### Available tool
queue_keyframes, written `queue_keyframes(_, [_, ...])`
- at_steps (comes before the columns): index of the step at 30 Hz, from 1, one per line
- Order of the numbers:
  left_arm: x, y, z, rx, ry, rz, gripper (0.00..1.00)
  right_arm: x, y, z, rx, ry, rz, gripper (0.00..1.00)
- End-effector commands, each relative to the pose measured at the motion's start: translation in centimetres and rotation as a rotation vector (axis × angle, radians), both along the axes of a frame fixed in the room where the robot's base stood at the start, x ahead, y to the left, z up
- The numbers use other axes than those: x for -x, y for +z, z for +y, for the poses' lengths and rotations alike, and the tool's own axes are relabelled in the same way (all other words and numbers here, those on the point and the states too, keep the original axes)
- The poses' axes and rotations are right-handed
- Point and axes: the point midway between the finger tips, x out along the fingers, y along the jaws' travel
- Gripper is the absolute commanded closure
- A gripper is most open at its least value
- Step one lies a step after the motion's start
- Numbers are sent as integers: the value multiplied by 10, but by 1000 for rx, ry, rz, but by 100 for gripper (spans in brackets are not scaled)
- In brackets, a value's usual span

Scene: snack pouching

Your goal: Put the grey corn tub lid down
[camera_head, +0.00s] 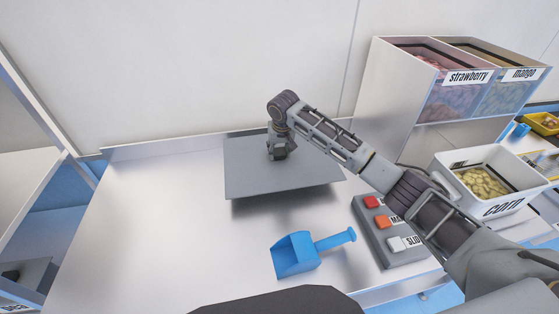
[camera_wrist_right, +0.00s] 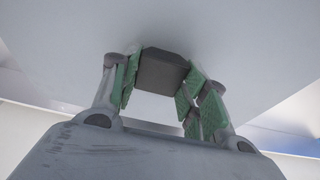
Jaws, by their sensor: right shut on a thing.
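The grey corn tub lid (camera_head: 270,183) is a flat square plate held level above the left part of the steel worktop, with its shadow below it. My right gripper (camera_head: 278,154) is over the middle of the lid, shut on its dark knob. The right wrist view shows the green finger pads of the gripper (camera_wrist_right: 160,92) on either side of the knob (camera_wrist_right: 162,70), with the lid (camera_wrist_right: 250,50) filling the background. The white corn tub (camera_head: 490,190) stands open at the right, with yellow corn pieces in it. My left gripper is not in view.
A blue scoop (camera_head: 297,255) lies on the worktop (camera_head: 150,240) in front of the lid. A grey button box (camera_head: 385,230) with red, orange and white buttons is right of it. Strawberry (camera_head: 450,95) and mango (camera_head: 505,95) bins stand at the back right. The worktop's left side is clear.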

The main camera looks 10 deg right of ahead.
Motion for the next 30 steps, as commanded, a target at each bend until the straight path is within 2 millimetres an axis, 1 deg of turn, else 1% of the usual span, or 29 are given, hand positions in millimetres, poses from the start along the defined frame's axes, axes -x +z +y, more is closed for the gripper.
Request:
queue_keyframes(5, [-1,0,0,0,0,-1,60,0,0,0,0,0,-1,87])
queue_keyframes(8, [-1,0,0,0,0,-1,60,0,-4,0,0,0,0,87])
queue_keyframes(11, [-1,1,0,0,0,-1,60,0,-13,0,1,0,2,87])
queue_keyframes(18, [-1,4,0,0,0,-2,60,0,-41,0,1,1,1,87])
queue_keyframes(21, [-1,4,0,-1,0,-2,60,0,-47,0,0,0,0,87])
queue_keyframes(30, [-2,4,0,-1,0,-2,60,0,-49,0,0,0,-1,87])
